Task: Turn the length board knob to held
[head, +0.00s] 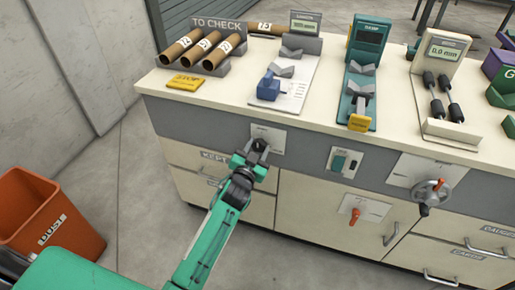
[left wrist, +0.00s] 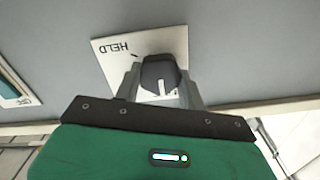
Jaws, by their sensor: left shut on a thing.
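The length board knob (left wrist: 160,76) is dark, with a white line on its lower half in the left wrist view. It sits on a pale plate (left wrist: 105,57) on the grey front panel, and the plate also shows in the head view (head: 275,134). The word HELD appears upside down at the plate's upper left; the line lies on the side away from it. My left gripper (head: 260,147) is at the plate, shut on the knob, with one finger on each side. The fingers and palm hide part of the plate. My right gripper is not in view.
A plate with a green switch (head: 340,162), a red handle (head: 354,216) and a handwheel (head: 431,192) sit to the right on the cabinet front. An orange bin (head: 45,215) stands left; the floor between is clear.

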